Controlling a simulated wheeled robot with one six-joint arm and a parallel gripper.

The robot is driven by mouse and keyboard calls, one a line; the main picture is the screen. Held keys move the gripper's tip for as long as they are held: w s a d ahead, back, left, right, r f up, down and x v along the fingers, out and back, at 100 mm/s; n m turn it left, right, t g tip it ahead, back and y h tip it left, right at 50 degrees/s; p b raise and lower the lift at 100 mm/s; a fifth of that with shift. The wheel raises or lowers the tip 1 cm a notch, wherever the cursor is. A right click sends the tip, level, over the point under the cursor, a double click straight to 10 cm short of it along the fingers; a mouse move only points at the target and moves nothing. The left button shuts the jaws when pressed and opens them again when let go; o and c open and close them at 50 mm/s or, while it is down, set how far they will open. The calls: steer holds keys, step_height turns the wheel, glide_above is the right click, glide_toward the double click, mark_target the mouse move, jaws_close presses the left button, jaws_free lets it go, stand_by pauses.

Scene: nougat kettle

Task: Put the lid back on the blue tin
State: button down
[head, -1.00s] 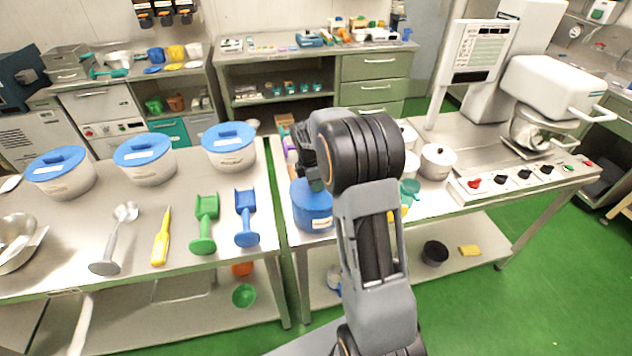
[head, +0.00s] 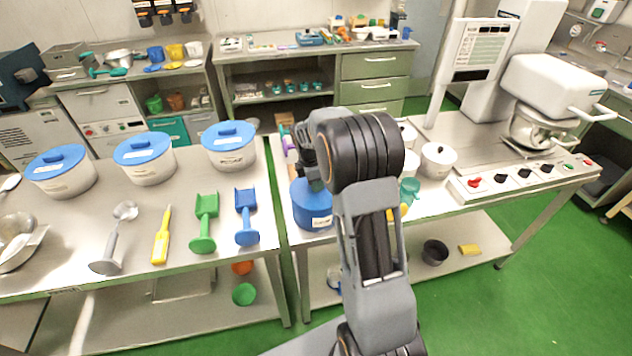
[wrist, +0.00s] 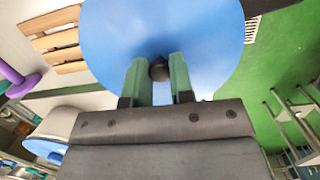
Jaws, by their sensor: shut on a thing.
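The blue tin (head: 312,212) stands near the left end of the right-hand bench in the head view, with a pale label low on its front. My gripper (wrist: 158,64) is over the tin, and its green fingers are shut on the black knob (wrist: 159,71) of the round blue lid (wrist: 165,25) in the wrist view. The lid fills the top middle of that view and hides what is under it. My arm covers much of the tin's top in the head view, so I cannot tell whether the lid touches the rim.
Blue-lidded white tubs (head: 145,160), green and blue scoops (head: 205,215) and a yellow tool (head: 161,238) lie on the left bench. A lidded pot (head: 437,161) and a teal item (head: 409,188) stand right of my arm. A wooden rack (wrist: 55,40) shows beside the lid.

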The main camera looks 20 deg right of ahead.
steer(key=c, duration=0.9)
jaws_free()
steer(key=shift+o, duration=0.3)
steer(key=o, duration=0.5)
steer(key=shift+r+p, duration=2.8)
steer(key=shift+r, duration=0.75)
